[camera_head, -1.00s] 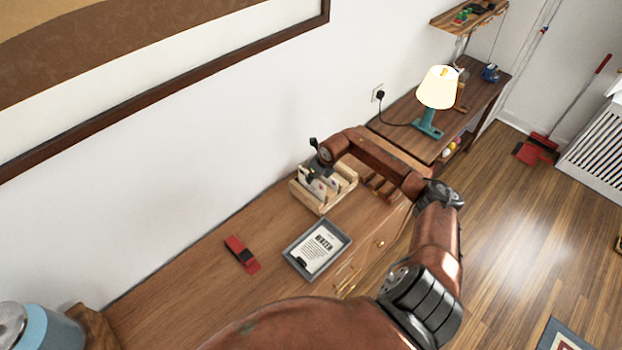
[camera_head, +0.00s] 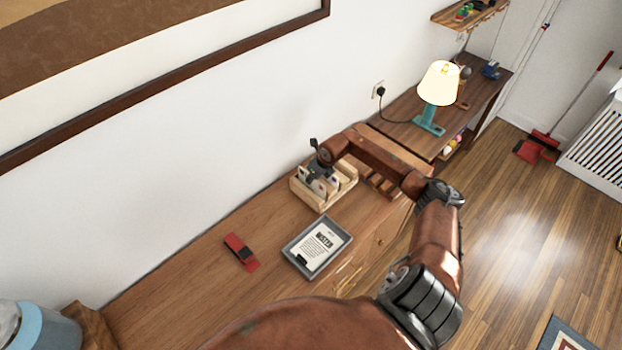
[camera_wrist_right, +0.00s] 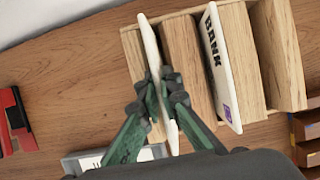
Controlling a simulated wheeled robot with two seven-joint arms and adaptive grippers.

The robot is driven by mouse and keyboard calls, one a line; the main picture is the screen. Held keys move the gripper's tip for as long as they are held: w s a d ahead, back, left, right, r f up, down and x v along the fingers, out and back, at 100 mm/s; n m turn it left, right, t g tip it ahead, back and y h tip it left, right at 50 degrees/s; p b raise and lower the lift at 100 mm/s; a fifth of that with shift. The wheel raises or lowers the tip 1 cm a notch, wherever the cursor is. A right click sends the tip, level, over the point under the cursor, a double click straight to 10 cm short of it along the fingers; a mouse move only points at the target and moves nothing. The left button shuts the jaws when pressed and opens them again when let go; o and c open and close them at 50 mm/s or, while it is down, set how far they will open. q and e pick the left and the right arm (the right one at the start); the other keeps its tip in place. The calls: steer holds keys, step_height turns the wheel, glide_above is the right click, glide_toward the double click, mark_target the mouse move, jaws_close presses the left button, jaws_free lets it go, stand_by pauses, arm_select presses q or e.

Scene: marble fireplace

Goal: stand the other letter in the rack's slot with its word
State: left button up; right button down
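The wooden letter rack (camera_head: 318,205) stands on the brown wooden cabinet, against the wall. In the right wrist view its light wooden dividers (camera_wrist_right: 186,60) show from above. A white letter marked BANK (camera_wrist_right: 218,62) stands in a slot on the right. My right gripper (camera_wrist_right: 160,84) has its green fingers closed on another white letter (camera_wrist_right: 150,45), seen nearly edge-on at the rack's left slot. Its word is hidden, and I cannot tell whether its lower edge rests on the slot floor. My left gripper is not in view.
A grey tray (camera_head: 290,256) with a printed sheet (camera_head: 318,247) lies in front of the rack. A red and black object (camera_head: 241,252) lies left of it. A lit lamp (camera_head: 438,85) stands on the desk beyond.

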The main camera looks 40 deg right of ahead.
steer(key=shift+f+b, duration=0.4)
steer(key=shift+f, duration=0.25)
steer(key=c, duration=2.1)
jaws_free()
steer(key=shift+r, duration=0.1)
steer(key=shift+r+p, duration=2.4)
steer(key=shift+r, duration=2.05)
steer(key=shift+f, duration=0.1)
